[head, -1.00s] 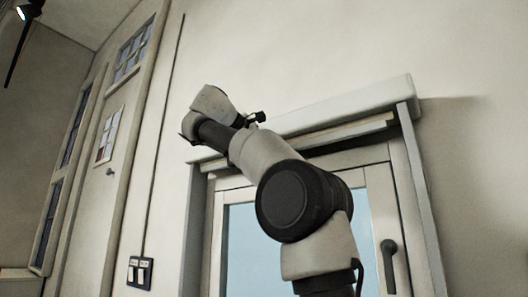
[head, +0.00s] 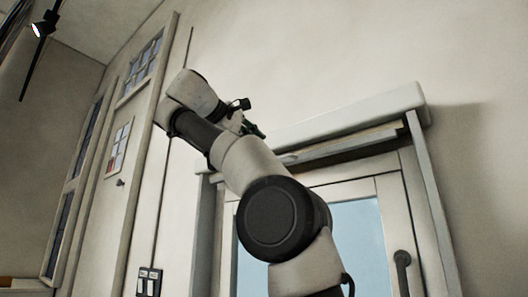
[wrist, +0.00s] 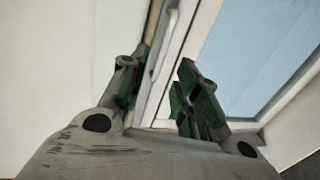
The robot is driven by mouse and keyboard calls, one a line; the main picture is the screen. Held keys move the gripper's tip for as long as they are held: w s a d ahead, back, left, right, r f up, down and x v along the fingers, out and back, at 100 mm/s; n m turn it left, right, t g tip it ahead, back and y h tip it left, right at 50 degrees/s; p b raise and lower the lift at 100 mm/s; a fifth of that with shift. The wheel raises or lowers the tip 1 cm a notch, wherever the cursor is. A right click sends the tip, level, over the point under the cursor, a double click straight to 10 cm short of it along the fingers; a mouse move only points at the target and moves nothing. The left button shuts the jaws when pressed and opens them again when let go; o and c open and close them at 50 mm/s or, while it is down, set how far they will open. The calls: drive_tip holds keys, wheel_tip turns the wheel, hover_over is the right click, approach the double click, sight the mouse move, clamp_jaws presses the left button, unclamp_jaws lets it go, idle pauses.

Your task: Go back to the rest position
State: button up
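My gripper (wrist: 160,88) shows in the wrist view with its two green-padded fingers apart and nothing between them. In the head view, my arm is raised and bent in front of the wall and window. No object is held.
A window (head: 362,240) with a pale frame and dark handle (head: 402,272) is behind my arm; it also shows in the wrist view (wrist: 245,60). A door (head: 122,180) and wall switches (head: 149,282) are at the left. No table is in view.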

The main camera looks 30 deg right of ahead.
drive_tip(key=shift+v, duration=0.9)
